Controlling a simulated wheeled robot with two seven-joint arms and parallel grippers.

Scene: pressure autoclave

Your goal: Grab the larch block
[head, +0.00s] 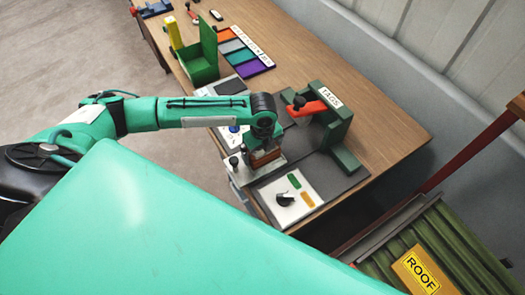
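A small brown wooden block, which looks like the larch block (265,157), sits at the near edge of the wooden table, in or on a grey metal fixture (268,170). No label is readable on it. My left gripper (263,149) points down right over the block, with its fingers close around or just above it. The wrist and fingers hide part of the block, and I cannot tell whether they grip it. My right gripper is not in view.
A green TAGS stand (343,127) with a red lever (310,108) is just right of the gripper. A control panel (290,197) lies in front. A green open box (203,62) and coloured trays (240,54) are farther back.

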